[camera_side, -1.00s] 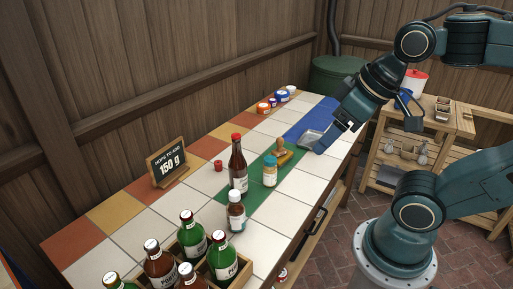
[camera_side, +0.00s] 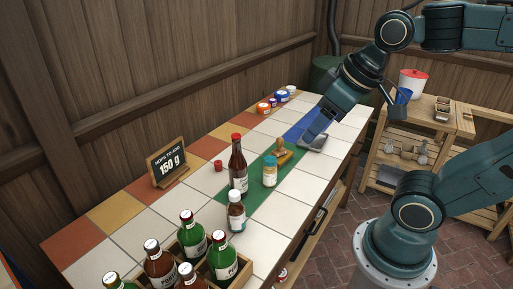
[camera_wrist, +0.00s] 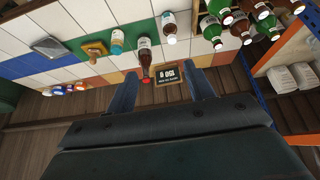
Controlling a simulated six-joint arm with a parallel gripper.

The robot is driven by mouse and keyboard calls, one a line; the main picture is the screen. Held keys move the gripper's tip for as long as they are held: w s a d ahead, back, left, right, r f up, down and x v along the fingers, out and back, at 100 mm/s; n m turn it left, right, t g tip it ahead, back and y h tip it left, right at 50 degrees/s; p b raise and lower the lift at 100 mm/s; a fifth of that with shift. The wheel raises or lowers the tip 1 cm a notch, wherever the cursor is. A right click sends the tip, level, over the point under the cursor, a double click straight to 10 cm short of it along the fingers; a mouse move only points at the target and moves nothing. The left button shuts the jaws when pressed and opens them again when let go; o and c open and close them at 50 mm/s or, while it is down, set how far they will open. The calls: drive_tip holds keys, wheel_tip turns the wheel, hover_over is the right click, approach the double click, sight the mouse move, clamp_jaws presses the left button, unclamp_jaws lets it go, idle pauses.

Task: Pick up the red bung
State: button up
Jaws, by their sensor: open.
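The red bung (camera_side: 218,165) is a small red piece standing on a white tile, left of and behind the tall brown bottle with the red cap (camera_side: 238,165). In the wrist view that bottle (camera_wrist: 144,57) shows, but I cannot make out the bung apart from its red cap. My gripper (camera_side: 309,134) is in the side view above the blue tiles, well to the right of the bung and apart from it. In the wrist view my gripper (camera_wrist: 163,88) shows two fingers spread wide with nothing between them.
A grey dish (camera_side: 314,143) lies under my gripper. A wooden-handled tool (camera_side: 281,152), a blue-lidded jar (camera_side: 270,172) and a small brown bottle (camera_side: 236,212) stand on the counter. A chalkboard sign (camera_side: 169,166) stands left of the bung. Several crated bottles (camera_side: 191,236) are in front.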

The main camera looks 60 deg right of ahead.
drive_tip(key=w+d+f+n+g, duration=0.1)
drive_tip(key=w+d+f, duration=0.15)
drive_tip(key=w, duration=0.85)
drive_tip(key=w+d+f+n, duration=0.1)
drive_tip(key=w+d, duration=0.2)
drive_tip(key=w, duration=0.8)
drive_tip(key=w+d+f, duration=0.5)
drive_tip(key=w+f, duration=0.2)
drive_tip(key=f, duration=0.3)
drive_tip(key=w+d+f+n+y, duration=0.1)
drive_tip(key=w+d+f, duration=0.4)
drive_tip(key=w+f, duration=0.2)
wheel_tip(320, 180, down, 3)
drive_tip(key=shift+w+d+r, duration=0.15)
drive_tip(key=shift+d, duration=0.05)
approach(218, 163)
drive_tip(key=shift+x, duration=2.55)
drive_tip(key=shift+w+d, duration=0.1)
drive_tip(key=shift+w, duration=0.1)
